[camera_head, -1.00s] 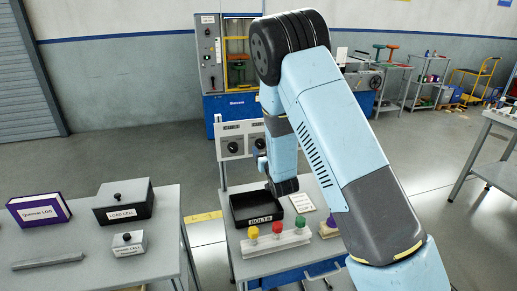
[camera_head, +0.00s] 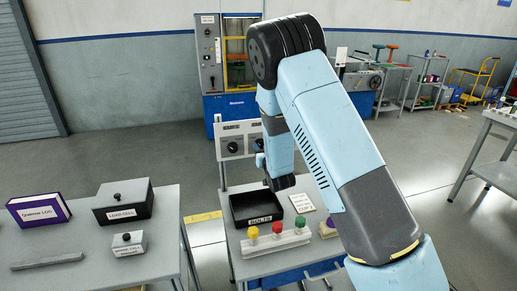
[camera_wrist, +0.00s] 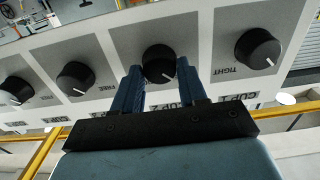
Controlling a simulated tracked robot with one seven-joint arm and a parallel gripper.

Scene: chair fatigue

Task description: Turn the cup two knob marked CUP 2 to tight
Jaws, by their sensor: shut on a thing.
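The knob marked CUP 2 (camera_wrist: 159,64) is a round black knob with a white pointer line, in the middle of the wrist view. The pointer slants toward the lower right of that picture. My gripper (camera_wrist: 160,80) has its two blue fingers on either side of this knob and is shut on it. The label below it is partly hidden by the gripper. The word TIGHT shows to the right and FREE to the left. In the head view my arm hides this knob and most of the gripper.
The white knob panel (camera_head: 221,129) stands behind the black bolts tray (camera_head: 235,209). Other black knobs flank the held one, with the knob by CUP 1 (camera_wrist: 257,49) on the right and another knob (camera_wrist: 76,78) on the left. Yellow, red and green capped pieces stand in front.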

